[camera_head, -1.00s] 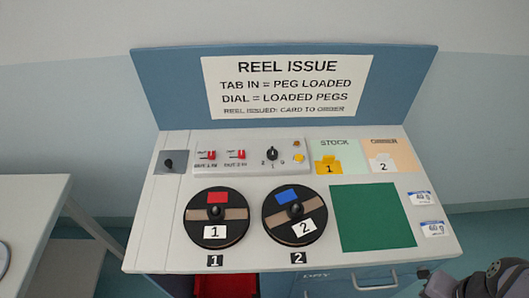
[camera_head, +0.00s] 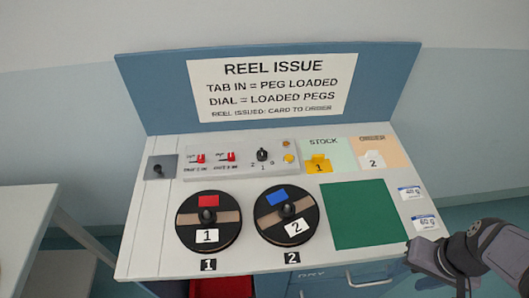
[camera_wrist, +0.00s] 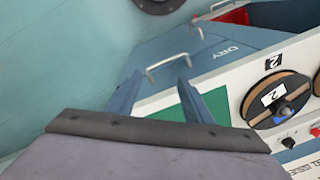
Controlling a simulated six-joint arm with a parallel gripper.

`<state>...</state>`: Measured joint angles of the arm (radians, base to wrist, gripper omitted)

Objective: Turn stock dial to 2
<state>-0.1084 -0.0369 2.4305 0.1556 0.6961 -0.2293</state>
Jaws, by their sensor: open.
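The stock dial (camera_head: 263,155) is a small black knob on the light panel at the back of the bench, with number marks beside it. Its white pointer is too small to read surely. The dial also shows in the wrist view (camera_wrist: 288,142) near the right edge. My gripper (camera_wrist: 160,88) is open and empty in the wrist view, its two blue-grey fingers apart. In the head view my arm's end is at the lower right, by the bench's right edge, well away from the dial.
Two red switches (camera_head: 198,158) sit left of the dial and a yellow button (camera_head: 289,158) right of it. Reel 1 (camera_head: 208,238) and reel 2 (camera_head: 271,233) lie in front. A green mat (camera_head: 362,215) lies right of them. The sign board (camera_head: 150,97) stands behind.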

